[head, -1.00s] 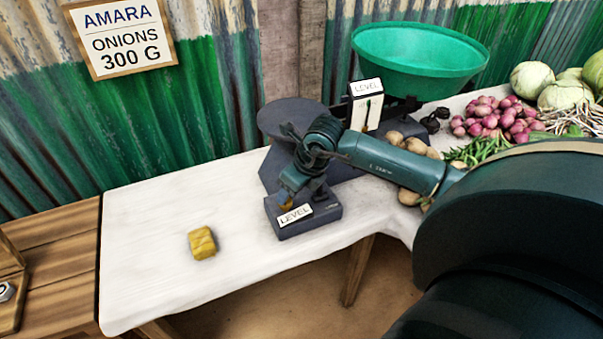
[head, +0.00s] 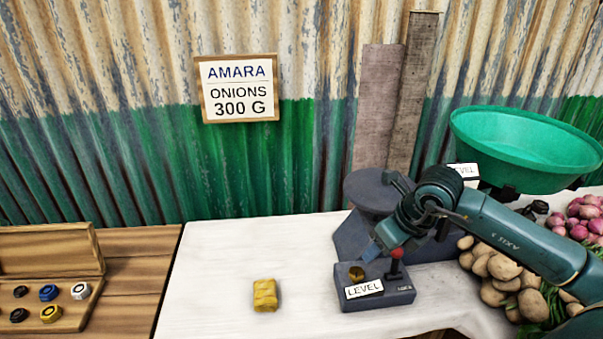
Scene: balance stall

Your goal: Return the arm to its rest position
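My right arm comes in from the right, and its dark green gripper (head: 375,249) hangs over the back of a dark box with a LEVEL label (head: 389,291). A brass button (head: 356,273) and a red-topped lever (head: 396,256) on the box are both in view. The gripper looks just clear of the button; its finger gap is not visible. Behind it stands a grey balance scale with a flat pan (head: 372,190) and a large green bowl (head: 530,148), partly hidden by my arm. My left gripper is out of view.
A yellow block (head: 265,295) lies on the white-covered table (head: 215,270). An open wooden case (head: 50,262) with several round weights is at the left. Potatoes (head: 502,268) and onions (head: 580,225) crowd the right. A sign (head: 238,88) hangs on the corrugated wall.

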